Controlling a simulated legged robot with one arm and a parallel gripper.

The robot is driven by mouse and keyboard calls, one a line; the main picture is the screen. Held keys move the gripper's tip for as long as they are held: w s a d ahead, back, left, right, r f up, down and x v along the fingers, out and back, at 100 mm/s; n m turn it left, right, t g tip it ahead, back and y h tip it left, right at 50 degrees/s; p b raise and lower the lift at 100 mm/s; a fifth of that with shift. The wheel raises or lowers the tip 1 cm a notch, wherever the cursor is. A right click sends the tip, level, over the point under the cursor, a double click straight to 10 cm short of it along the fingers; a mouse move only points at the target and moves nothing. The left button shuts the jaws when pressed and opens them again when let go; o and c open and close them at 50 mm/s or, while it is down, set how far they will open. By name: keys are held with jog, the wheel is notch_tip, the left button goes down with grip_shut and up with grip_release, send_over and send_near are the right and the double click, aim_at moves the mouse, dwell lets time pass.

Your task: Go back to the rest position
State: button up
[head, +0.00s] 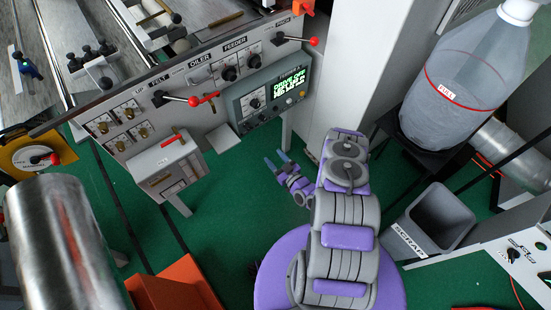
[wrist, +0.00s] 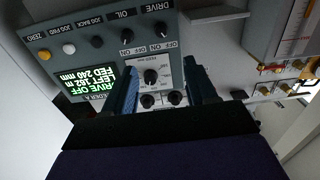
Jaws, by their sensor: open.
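My gripper (head: 277,164) is in the head view at the middle, at the end of my grey and purple arm, over the green floor. Its two blue fingers are apart with nothing between them. In the wrist view my gripper (wrist: 160,88) shows its two fingers spread, with the control box (wrist: 85,75) beyond them. That box has knobs, buttons and a green-lit screen, and in the head view the box (head: 262,92) is fixed on the machine's front panel. The fingers look clear of the panel in the head view.
The machine panel (head: 140,95) carries red-knobbed levers and dials. A white column (head: 345,70) stands behind my arm. To the right are a clear bottle (head: 455,85) and a grey scrap bin (head: 440,218). A metal cylinder (head: 60,240) and an orange box (head: 170,290) stand at lower left.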

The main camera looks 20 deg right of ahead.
jog(key=shift+w, duration=0.1)
jog(key=w+d+r+n+g+h, duration=0.25)
jog(key=w+r+g, duration=0.35)
jog(key=w+r, duration=0.4)
jog(key=s+d+r+m+g+h, duration=0.1)
jog(key=s+r+g+h, duration=0.3)
jog(key=r, duration=0.7)
jog(key=s+r+m+g, duration=0.2)
jog(key=s+r, duration=0.3)
jog(key=r, duration=0.6)
jog(key=s+a+r+m+g, duration=0.1)
jog(key=s+r, duration=0.4)
jog(key=s, duration=0.7)
jog(key=s+a+r+m+g, duration=0.1)
jog(key=s+a+r+g, duration=0.2)
jog(key=s, duration=0.9)
jog(key=s+a+r+m+g, duration=0.1)
jog(key=s+a+r+g, duration=0.2)
jog(key=s, duration=1)
notch_tip(320, 180, up, 5)
jog(key=shift+a+f+y, duration=0.1)
jog(key=shift+a+y, duration=0.35)
jog(key=shift+a, duration=0.65)
jog(key=shift+c, duration=0.3)
